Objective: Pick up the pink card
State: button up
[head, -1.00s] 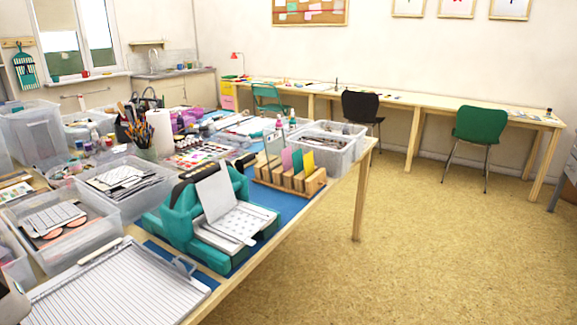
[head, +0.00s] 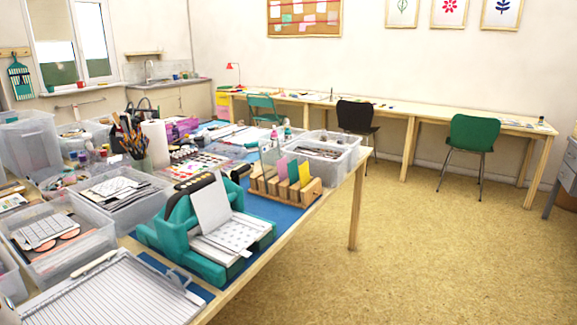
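The pink card (head: 282,168) stands upright in a slot of a wooden rack (head: 285,190), at the table's right edge in the head view. A green card (head: 293,170) and a yellow card (head: 304,174) stand beside it on the right. A pale grey-green panel stands on its left. Only the upper part of the pink card shows; the rack hides its lower end. My gripper is not in view.
A teal die-cutting machine (head: 180,228) stands in front of the rack. A clear bin (head: 340,160) stands behind it. Clear boxes and craft supplies crowd the table's left. The floor (head: 430,260) on the right is open.

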aim_at(281, 163)
jog(key=u, duration=0.4)
jog(key=i+l+u, duration=0.25)
jog(key=l+u, duration=0.2)
jog(key=i+l+u, duration=0.1)
jog(key=l+u, duration=0.15)
jog(key=l, duration=0.2)
jog(key=i+l, duration=0.1)
jog(key=l, duration=0.4)
jog(key=i+l+u, duration=0.1)
jog(key=l, duration=0.4)
jog(key=i+l+u, duration=0.1)
jog(key=l, duration=0.4)
jog(key=i+l, duration=0.1)
jog(key=l, duration=0.4)
jog(key=i, duration=0.55)
jog(key=i+l, duration=0.15)
jog(key=i, duration=0.35)
